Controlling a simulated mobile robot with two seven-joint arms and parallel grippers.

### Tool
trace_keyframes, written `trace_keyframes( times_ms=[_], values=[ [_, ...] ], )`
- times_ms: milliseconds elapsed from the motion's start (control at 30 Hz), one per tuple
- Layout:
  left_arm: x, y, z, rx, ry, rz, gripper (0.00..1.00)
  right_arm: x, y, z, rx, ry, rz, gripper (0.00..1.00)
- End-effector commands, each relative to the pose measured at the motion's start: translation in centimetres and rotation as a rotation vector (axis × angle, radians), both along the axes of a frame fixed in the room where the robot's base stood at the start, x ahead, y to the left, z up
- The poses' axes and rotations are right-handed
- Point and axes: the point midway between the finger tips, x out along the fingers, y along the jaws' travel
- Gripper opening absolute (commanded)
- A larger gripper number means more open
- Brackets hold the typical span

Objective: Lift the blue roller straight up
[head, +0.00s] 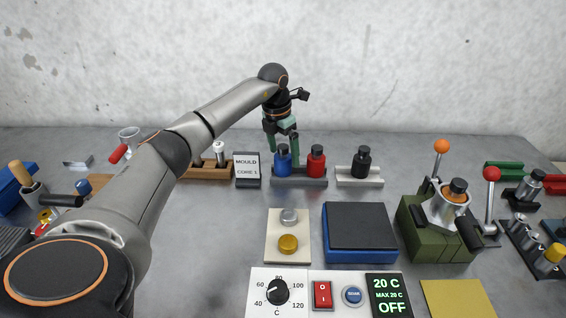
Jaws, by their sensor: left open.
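The blue roller (283,163) stands upright in a grey rack (300,182), with a dark knob on top. A red roller (316,161) stands beside it on the right in the same rack. My left gripper (282,150) points down at the blue roller, its green fingers open around the knob area. One finger is left of the roller and the other is on its right, between the blue and red rollers. Whether the fingers touch the roller cannot be told. My right gripper is not in view.
A black roller (361,162) stands in a pale rack to the right. A sign reading MOULD CORE 1 (247,168) stands left of the blue roller. A dark-topped blue block (360,228) and a green machine (440,232) stand nearer.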

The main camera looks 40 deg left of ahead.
Motion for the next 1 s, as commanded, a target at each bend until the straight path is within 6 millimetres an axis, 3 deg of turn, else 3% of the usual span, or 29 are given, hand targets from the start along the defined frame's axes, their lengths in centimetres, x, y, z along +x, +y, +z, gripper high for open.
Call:
trace_keyframes(
  times_ms=[200, 467, 1000],
  values=[
    [0.3, 0.0, -2.6, -0.001, 0.0, 0.001, 0.97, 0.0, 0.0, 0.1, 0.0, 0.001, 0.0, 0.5],
    [0.3, 0.0, -2.8, 0.0, 0.0, 0.001, 0.97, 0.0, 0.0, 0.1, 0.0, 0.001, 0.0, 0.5],
    [0.3, 0.1, -2.8, 0.0, 0.0, 0.001, 0.36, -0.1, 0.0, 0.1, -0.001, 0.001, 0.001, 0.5]
  ],
)
